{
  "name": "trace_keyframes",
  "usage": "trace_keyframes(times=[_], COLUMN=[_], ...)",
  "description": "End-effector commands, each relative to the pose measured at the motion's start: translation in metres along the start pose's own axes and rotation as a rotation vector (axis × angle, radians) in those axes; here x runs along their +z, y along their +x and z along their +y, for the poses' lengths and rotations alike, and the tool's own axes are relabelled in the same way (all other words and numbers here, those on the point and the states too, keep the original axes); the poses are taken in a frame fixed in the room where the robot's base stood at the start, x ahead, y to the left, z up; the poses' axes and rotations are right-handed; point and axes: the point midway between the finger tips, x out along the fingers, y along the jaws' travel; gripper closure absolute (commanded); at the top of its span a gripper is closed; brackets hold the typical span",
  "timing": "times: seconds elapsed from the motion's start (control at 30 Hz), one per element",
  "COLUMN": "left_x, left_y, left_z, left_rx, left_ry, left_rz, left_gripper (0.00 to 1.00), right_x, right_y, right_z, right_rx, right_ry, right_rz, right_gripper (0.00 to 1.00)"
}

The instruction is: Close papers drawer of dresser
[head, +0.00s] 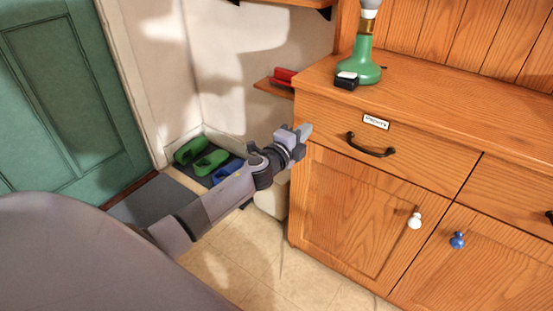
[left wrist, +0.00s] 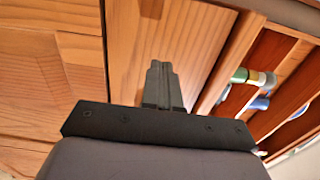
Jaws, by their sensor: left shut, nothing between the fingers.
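The wooden dresser (head: 352,205) fills the right of the head view. Its upper left drawer front (head: 425,148) has a small label, too blurred to read surely, and a black handle (head: 371,147). This front looks flush or nearly so; any small gap cannot be told. My left gripper (head: 305,132) is at the left end of this front, close to the corner; contact is unclear. In the left wrist view the gripper (left wrist: 161,72) is shut and empty, its fingers together in front of wood. My right gripper is not in view.
A green lamp (head: 363,72) and a small black object (head: 346,81) stand on the dresser top. Green and blue shoes (head: 205,160) lie by the wall, near a green door (head: 70,90). The left wrist view shows small coloured rolls (left wrist: 255,77) between wooden strips.

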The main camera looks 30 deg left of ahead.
Motion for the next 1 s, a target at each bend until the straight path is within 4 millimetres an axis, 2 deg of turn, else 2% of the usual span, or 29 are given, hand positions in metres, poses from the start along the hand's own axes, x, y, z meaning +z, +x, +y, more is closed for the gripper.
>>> trace_keyframes(times=[0.03, 0.4, 0.6, 0.8, 1.0], left_x=[0.002, 0.001, 0.001, 0.001, 0.001], left_y=[-0.001, -0.061, -0.086, -0.099, -0.101], left_z=[0.000, 0.001, 0.001, 0.001, 0.001], left_rx=[0.000, 0.003, 0.002, 0.002, 0.001], left_ry=[0.001, 0.001, -0.001, -0.001, 0.000], left_rz=[0.001, 0.002, 0.002, 0.002, 0.001], left_gripper=[1.00, 1.00, 1.00, 1.00, 1.00], right_x=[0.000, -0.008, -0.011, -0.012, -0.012], right_y=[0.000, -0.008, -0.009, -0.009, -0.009], right_z=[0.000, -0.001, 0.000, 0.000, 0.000], right_rx=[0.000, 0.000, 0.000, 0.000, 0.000], right_ry=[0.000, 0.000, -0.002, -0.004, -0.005], right_rz=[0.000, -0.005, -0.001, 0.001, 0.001], right_gripper=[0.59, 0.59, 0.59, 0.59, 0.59])
